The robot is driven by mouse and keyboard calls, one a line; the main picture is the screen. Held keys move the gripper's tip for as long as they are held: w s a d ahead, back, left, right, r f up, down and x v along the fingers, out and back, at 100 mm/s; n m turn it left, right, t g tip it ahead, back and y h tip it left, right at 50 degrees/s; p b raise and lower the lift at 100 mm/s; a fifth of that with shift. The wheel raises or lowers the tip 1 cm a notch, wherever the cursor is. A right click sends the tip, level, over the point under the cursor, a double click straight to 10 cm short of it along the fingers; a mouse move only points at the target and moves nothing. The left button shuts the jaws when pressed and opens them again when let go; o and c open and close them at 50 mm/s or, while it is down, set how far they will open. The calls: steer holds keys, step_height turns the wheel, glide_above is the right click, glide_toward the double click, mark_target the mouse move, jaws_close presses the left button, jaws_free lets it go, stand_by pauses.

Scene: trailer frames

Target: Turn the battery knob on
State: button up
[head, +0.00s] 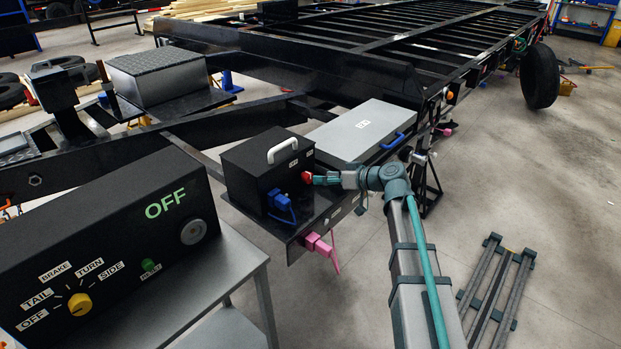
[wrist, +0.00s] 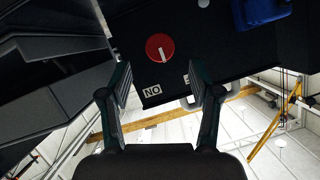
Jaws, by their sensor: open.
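The red round battery knob (wrist: 159,46) is on the dark face of the black battery box (head: 245,165). Its white mark points down and slightly right in the wrist view. A white label (wrist: 152,91) reading "NO", seemingly "ON" upside down, lies below the knob. A second label is mostly hidden by the right finger. My gripper (wrist: 163,82) is open and empty, with its fingers spread on either side below the knob in the picture. In the head view my gripper (head: 322,179) is close to the red knob (head: 306,176); contact cannot be told.
A blue connector (head: 279,201) is on the box, and a pink connector (head: 319,244) hangs below. A grey case (head: 362,132) sits behind my gripper. The black control panel (head: 110,235) at left shows a green "OFF".

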mark_target(311, 178)
steer(key=shift+x, duration=3.15)
steer(key=c, duration=1.1)
